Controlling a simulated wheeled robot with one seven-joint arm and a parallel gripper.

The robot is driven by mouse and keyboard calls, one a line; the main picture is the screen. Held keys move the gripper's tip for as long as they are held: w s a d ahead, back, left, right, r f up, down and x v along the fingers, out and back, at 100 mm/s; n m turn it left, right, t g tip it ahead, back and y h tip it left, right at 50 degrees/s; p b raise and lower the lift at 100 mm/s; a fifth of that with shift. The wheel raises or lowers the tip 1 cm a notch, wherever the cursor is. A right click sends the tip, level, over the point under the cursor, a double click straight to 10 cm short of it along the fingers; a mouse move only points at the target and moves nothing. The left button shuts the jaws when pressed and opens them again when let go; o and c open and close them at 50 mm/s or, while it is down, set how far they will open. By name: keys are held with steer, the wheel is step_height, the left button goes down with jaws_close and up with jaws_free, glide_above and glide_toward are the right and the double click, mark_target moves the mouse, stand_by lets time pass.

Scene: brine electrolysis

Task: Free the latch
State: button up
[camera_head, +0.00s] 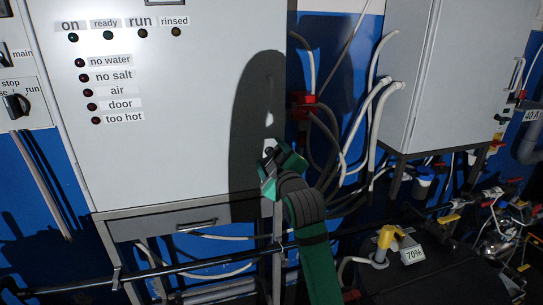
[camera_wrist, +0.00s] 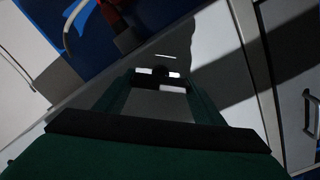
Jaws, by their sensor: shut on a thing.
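The grey cabinet door (camera_head: 170,165) is closed, with its right edge by my arm. My gripper (camera_head: 268,160), dark green, is at the lower right of this door and casts a large shadow on it. In the wrist view my gripper (camera_wrist: 160,78) has its two fingers pointing at the door face, shut on a small latch (camera_wrist: 160,71) at the fingertips. The latch is mostly hidden by the fingers, and its exact position is hard to tell. In the head view a small pale part (camera_head: 269,118) shows on the door just above the gripper.
Indicator lamps and labels, such as "no salt" (camera_head: 113,77), are on the door. A red valve (camera_head: 304,98) and looped hoses (camera_head: 345,150) are close right of the door edge. A second grey cabinet (camera_head: 430,80) and a yellow-handled valve (camera_head: 386,238) stand further right. A dark rail (camera_head: 200,263) runs below.

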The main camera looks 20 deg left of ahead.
steer(key=n, duration=0.4)
steer(key=shift+a+f, duration=0.1)
steer(key=shift+f+n, duration=0.1)
steer(key=shift+n, duration=1.8)
steer(key=shift+s, duration=0.1)
steer(key=o, duration=1.1)
steer(key=shift+c, duration=0.2)
